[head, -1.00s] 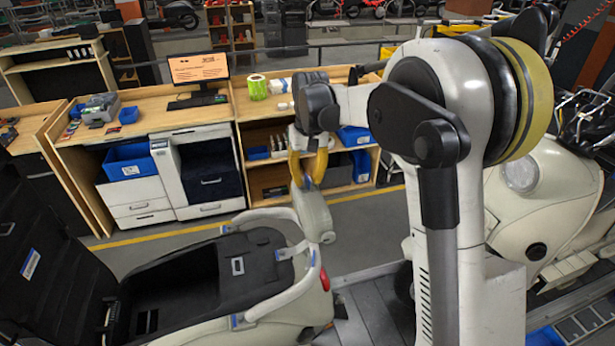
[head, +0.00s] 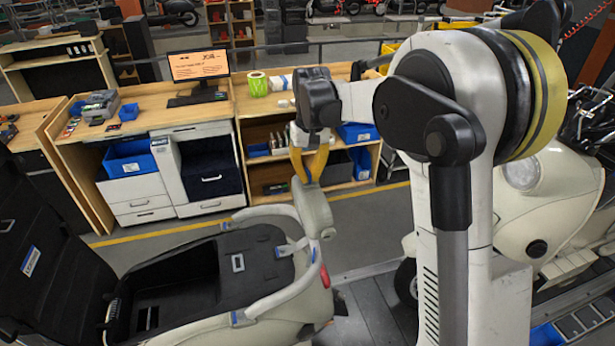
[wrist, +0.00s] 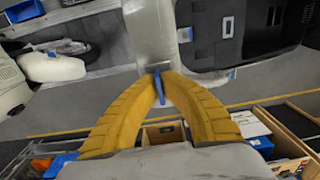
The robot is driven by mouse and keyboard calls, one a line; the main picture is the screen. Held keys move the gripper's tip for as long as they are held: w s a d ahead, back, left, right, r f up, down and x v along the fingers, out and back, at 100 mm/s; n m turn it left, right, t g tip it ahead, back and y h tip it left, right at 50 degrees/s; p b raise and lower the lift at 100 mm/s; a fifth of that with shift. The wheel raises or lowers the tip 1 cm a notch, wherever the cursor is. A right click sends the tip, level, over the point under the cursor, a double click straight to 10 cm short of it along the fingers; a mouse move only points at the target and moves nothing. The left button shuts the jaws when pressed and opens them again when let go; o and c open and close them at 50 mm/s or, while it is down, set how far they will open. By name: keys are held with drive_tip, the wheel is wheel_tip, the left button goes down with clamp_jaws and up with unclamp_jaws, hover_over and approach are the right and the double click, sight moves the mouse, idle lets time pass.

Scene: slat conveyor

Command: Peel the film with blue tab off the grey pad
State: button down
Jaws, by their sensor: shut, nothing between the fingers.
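A narrow blue tab (wrist: 159,90) shows at the tips and in that gap, not clamped. A pale grey surface (wrist: 150,35) lies just past the tips; I cannot tell whether it is the grey pad. The clear film cannot be made out.
The black seat well (head: 185,282) lies left of my gripper. Small blue tags (head: 278,251) sit along the body. A wooden bench (head: 350,100) with blue bins stands behind, across open grey floor (head: 370,210). Another scooter (head: 540,200) is at right.

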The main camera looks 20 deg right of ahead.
drive_tip(key=shift+s+d+r+p, duration=0.1)
drive_tip(key=shift+s+r+p, duration=0.35)
drive_tip(key=shift+r, duration=0.55)
drive_tip(key=shift+s+a+r+p, duration=0.1)
drive_tip(key=shift+s+r+p, duration=0.4)
drive_tip(key=shift+r, duration=0.45)
drive_tip(key=shift+s+d+r+p, duration=0.1)
drive_tip(key=shift+s+r+p, duration=0.2)
drive_tip(key=shift+s+r, duration=0.5)
drive_tip(key=shift+w+r, duration=0.2)
drive_tip(key=shift+w, duration=0.05)
drive_tip(key=s+r+p, duration=0.3)
drive_tip(key=r+p, duration=0.1)
drive_tip(key=r, duration=0.3)
drive_tip(key=shift+s, duration=0.35)
drive_tip(key=shift+d, duration=0.1)
drive_tip(key=s+r+p, duration=0.3)
drive_tip(key=r, duration=0.2)
drive_tip(key=shift+r, duration=0.35)
